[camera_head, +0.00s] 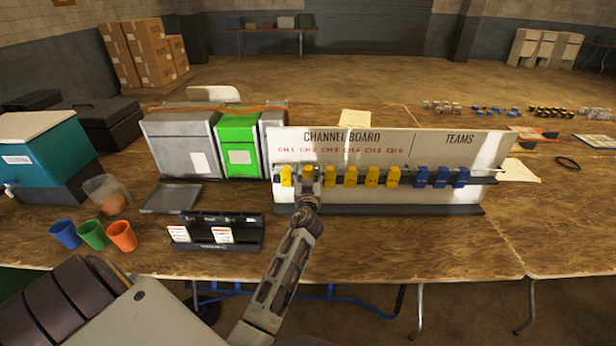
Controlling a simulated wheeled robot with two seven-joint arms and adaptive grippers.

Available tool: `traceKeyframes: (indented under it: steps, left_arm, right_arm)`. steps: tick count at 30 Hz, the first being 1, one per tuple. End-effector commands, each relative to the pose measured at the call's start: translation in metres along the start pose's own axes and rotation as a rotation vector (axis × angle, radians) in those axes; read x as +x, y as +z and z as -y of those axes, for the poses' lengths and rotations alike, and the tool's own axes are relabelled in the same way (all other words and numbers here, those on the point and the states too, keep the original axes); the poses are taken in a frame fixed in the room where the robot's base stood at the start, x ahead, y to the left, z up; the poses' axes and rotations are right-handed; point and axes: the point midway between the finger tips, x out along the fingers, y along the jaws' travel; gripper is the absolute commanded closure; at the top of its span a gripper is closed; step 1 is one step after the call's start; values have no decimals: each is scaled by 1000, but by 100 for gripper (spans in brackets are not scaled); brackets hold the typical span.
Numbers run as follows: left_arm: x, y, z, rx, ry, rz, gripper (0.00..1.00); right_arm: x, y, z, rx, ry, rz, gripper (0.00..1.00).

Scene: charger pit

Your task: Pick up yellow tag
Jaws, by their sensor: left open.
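A white channel board (400,145) stands on the wooden table with a dark ledge along its front. Several yellow tags hang in a row under the CH labels, among them the leftmost yellow tag (286,176), a middle yellow tag (351,175) and the rightmost yellow tag (393,177). My left gripper (308,180) is open in front of the second yellow tag from the left and partly hides it. Whether the fingers touch that tag cannot be told. My right gripper is not in view.
Blue tags (441,177) hang under TEAMS, right of the yellow ones. A black card holder (217,233) stands left of my arm. Blue, green and orange cups (122,236) stand farther left. The table (420,240) in front of the board is mostly clear.

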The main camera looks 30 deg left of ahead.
Motion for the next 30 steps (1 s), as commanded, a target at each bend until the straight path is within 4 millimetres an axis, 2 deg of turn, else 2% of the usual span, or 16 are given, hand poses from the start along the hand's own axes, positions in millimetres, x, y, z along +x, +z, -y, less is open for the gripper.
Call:
traceKeyframes:
  steps: [11, 22, 30]
  left_arm:
    - [0, 0, 0, 0, 0, 0, 36]
    - [0, 0, 0, 0, 0, 0, 82]
    - [0, 0, 0, 0, 0, 0, 82]
  right_arm:
    - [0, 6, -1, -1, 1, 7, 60]
    - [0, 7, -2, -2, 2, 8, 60]
    - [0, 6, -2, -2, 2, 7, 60]
